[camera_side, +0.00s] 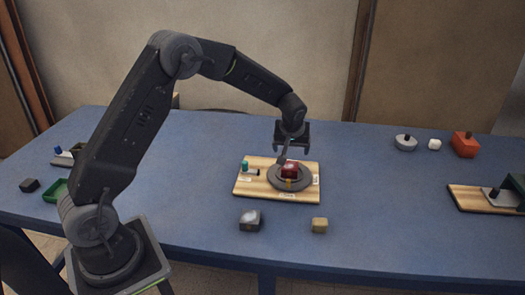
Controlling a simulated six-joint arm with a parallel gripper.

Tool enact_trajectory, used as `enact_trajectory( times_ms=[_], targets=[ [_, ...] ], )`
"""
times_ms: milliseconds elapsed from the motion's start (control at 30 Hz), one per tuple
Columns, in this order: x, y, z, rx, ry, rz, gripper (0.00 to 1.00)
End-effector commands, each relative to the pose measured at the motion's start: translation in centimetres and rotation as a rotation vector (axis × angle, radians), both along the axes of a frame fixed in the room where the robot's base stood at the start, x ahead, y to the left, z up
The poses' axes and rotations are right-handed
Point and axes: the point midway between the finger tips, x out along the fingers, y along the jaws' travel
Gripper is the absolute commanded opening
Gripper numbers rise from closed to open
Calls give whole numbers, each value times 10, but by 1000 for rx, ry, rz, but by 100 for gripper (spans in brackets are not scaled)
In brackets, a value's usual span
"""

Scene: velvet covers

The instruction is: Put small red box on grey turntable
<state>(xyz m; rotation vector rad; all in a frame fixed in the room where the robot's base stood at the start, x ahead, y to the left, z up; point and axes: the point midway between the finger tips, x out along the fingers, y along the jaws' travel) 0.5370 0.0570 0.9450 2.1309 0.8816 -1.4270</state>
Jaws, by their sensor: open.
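The small red box (290,169) sits on the round grey turntable (303,184), which is mounted on a light wooden board (248,188) in the middle of the table. My gripper (291,148) is open and empty, just above and behind the red box as seen from the side. Its fingers point down and look clear of the box. A thin dark piece shows between the gripper and the box; I cannot tell what it belongs to. A small yellow mark shows at the front of the turntable.
The board also bears a teal-knobbed slider (245,167). A grey block (250,220) and a tan cube (319,225) lie in front. A grey knobbed disc (405,142), white cube (434,145) and orange-red block (464,144) stand back right. Another board (470,198) lies right.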

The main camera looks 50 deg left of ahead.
Motion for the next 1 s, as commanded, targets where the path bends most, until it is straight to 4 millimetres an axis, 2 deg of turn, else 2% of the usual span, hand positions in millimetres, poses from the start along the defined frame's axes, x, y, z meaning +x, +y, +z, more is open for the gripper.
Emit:
enact_trajectory(
  times_ms=[133,267,400,600,800,900,1000],
  targets=[
    [-6,-3,13,0,-3,-16,84],
    [-28,-15,54,1,-10,-79,84],
    [-75,-34,109,5,-17,-193,84],
    [-155,-60,164,10,-31,-368,84],
    [-241,-83,188,20,-57,-551,84],
    [-278,-92,188,26,-69,-638,84],
    [-306,-99,185,32,-83,-707,84]
  ],
)
